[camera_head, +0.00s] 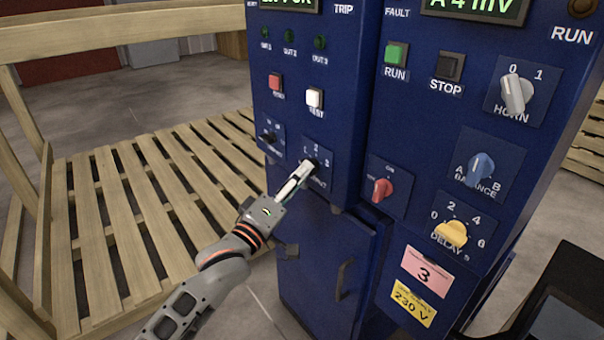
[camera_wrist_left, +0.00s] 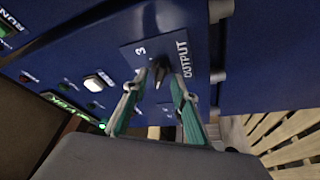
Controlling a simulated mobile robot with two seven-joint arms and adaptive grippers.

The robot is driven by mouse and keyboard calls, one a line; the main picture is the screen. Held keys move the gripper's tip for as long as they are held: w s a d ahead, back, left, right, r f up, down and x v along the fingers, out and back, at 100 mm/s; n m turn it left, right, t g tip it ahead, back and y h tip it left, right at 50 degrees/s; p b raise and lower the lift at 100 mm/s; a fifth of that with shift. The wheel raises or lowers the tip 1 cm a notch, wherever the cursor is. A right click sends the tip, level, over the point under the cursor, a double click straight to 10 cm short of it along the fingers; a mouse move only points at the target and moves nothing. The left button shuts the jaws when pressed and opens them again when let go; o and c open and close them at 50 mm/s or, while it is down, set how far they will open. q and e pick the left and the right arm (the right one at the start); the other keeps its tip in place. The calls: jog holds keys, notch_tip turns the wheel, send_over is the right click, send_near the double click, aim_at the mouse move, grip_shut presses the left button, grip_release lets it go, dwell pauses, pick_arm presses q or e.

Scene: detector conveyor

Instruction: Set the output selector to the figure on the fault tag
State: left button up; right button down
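The output selector (camera_head: 317,163) is a small black knob on a dark blue plate marked 1, 2 and 3. In the left wrist view its knob (camera_wrist_left: 160,72) shows between my fingers, with the 3 and the word OUTPUT beside it. My left gripper (camera_head: 304,172) is at the knob; in the wrist view its two fingers (camera_wrist_left: 158,88) stand either side of it with narrow gaps, so it looks open around it. Which figure the knob points at I cannot tell. A pink tag (camera_head: 426,272) with a 3 hangs low on the cabinet. My right gripper is not in view.
Close by are a red knob (camera_head: 382,189), a black knob (camera_head: 268,137), the blue balance knob (camera_head: 481,167), the yellow delay knob (camera_head: 451,233) and the grey horn knob (camera_head: 516,92). Red and white buttons sit above the selector. A wooden slatted pallet (camera_head: 215,165) stands left.

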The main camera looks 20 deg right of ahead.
pick_arm(q)
jog(key=shift+x, duration=0.9)
jog(key=c, duration=0.8)
jog(key=shift+a+r, duration=0.1)
jog(key=shift+a, duration=0.05)
grip_shut()
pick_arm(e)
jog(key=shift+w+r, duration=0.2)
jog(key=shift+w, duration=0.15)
